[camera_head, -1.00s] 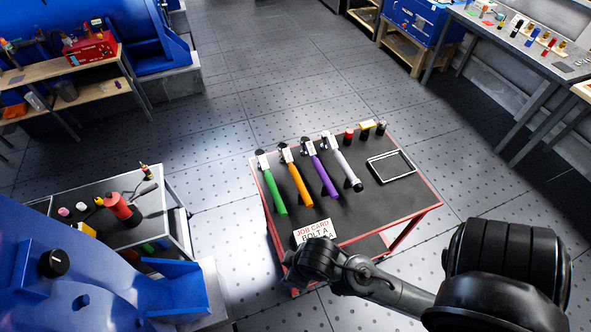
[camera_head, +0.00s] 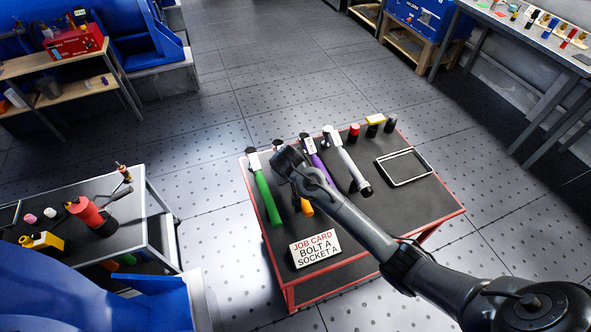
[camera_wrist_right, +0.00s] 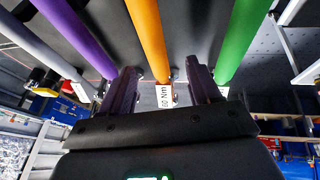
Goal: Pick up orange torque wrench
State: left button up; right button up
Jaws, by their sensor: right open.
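The orange torque wrench (camera_head: 306,206) lies on the black top of the red-edged table, mostly hidden behind my right arm in the head view. My right gripper (camera_head: 290,160) is over its far end. In the right wrist view the orange wrench (camera_wrist_right: 148,38) runs between the two fingers of my open right gripper (camera_wrist_right: 163,82), with its white "Nm" label near them. I cannot tell whether the fingers touch it. My left gripper is not in view.
A green wrench (camera_head: 265,195) lies left of the orange one; purple (camera_head: 321,172) and grey (camera_head: 350,165) wrenches lie to its right. A job card (camera_head: 316,249) stands at the front.

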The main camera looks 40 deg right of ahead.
jog(key=x, duration=0.3)
jog(key=shift+f, duration=0.25)
jog(key=shift+d+b+x, duration=0.25)
jog(key=shift+b+x, duration=0.4)
jog(key=shift+x, duration=1.55)
jog(key=shift+w+d+f, duration=0.1)
jog(key=shift+d+f, duration=0.15)
jog(key=shift+f, duration=0.3)
jog(key=c, duration=1.1)
jog(key=shift+r, duration=0.15)
grip_shut()
